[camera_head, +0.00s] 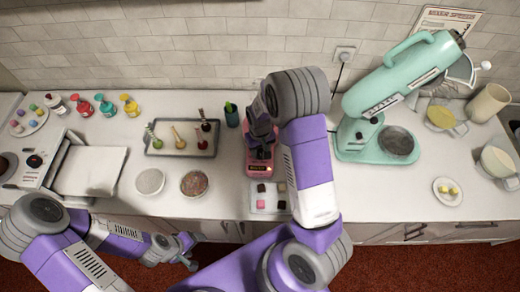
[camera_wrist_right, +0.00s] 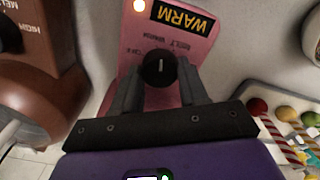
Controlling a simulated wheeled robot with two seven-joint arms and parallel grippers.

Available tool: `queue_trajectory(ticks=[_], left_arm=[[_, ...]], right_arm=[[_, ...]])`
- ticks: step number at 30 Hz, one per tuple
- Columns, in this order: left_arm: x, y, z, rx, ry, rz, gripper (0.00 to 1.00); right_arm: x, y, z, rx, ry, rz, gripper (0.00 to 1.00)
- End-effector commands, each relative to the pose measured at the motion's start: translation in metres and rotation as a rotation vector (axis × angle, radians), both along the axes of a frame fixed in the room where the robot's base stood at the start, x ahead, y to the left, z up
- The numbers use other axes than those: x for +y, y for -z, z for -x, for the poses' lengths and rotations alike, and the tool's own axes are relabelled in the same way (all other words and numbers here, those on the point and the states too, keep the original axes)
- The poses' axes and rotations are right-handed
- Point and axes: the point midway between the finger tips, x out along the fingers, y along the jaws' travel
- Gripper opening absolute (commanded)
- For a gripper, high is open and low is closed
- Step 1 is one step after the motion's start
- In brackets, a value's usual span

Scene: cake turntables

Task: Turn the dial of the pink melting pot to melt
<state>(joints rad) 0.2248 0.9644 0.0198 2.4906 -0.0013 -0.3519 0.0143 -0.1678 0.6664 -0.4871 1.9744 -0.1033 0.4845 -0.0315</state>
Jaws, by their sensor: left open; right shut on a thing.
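The pink melting pot (camera_head: 258,168) stands near the middle of the counter, largely hidden in the head view by my right arm. In the right wrist view its pink front panel (camera_wrist_right: 145,45) appears upside down, with a display reading WARM (camera_wrist_right: 183,17) and a small glowing light (camera_wrist_right: 139,6). My right gripper (camera_wrist_right: 160,84) is shut on the black dial (camera_wrist_right: 158,68), one finger on each side, and a pale mark shows on the dial's face. My left gripper (camera_head: 188,252) is open and empty, low at the counter's front edge, away from the pot.
In the right wrist view a brown pot (camera_wrist_right: 45,65) with its own dial stands close on the left. A tray of decorated sticks (camera_head: 182,140) lies left of the pink pot. A small tray of squares (camera_head: 268,203) lies in front. A mint mixer (camera_head: 400,85) stands on the right.

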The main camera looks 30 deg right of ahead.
Motion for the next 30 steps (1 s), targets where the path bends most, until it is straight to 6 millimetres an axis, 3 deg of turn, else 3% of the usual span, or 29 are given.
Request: queue_trajectory(ticks=[18,30], left_arm=[[0.0,-0.0046,0.0,0.0,0.0,0.0,0.72],[0.0,-0.0069,0.0,0.0,0.0,0.0,0.72]], right_arm=[[0.0003,-0.0003,0.0004,0.001,0.503,0.001,0.13],[0.0001,0.0001,0.0003,0.001,0.632,0.001,0.13]])
